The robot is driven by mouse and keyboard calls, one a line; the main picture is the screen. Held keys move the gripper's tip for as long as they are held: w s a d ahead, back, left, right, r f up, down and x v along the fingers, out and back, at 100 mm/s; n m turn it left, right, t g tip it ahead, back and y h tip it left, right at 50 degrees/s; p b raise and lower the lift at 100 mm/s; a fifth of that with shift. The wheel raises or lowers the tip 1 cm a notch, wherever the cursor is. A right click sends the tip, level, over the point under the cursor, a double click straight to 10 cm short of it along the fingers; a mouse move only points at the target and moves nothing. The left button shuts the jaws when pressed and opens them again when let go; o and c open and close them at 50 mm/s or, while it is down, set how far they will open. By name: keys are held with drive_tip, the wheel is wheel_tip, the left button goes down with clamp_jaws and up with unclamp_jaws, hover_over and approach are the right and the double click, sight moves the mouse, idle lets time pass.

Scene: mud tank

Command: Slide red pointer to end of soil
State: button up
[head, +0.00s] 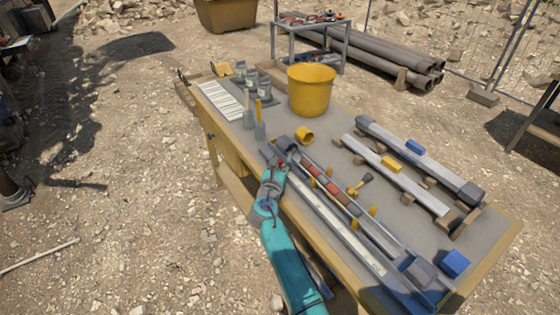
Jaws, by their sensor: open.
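A long narrow tray lies along the near side of the table and holds a reddish-brown soil core (330,186) in several segments. A pale straight rail (335,222) runs along its near side. A small red piece (281,163), which looks like the red pointer, shows near the tray's far left end. My gripper (284,158) is at that same end, open, right by the red piece. My arm hides part of this area, and I cannot tell whether the fingers touch the piece.
A yellow bucket (311,90) stands at the table's back, with a yellow cup (304,135) before it. A capped tube (420,160), a pale bar (395,173) and a blue block (455,263) are right.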

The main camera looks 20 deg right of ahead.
clamp_jaws()
drive_tip(key=shift+s, duration=0.15)
drive_tip(key=s+d, duration=0.1)
drive_tip(key=s, duration=0.4)
drive_tip(key=s+d, duration=0.1)
drive_tip(key=s, duration=0.2)
drive_tip(key=shift+d, duration=0.3)
unclamp_jaws()
drive_tip(key=shift+s, duration=0.1)
drive_tip(key=v, duration=1.1)
drive_tip(key=shift+s+a, duration=0.2)
drive_tip(key=shift+s, duration=0.15)
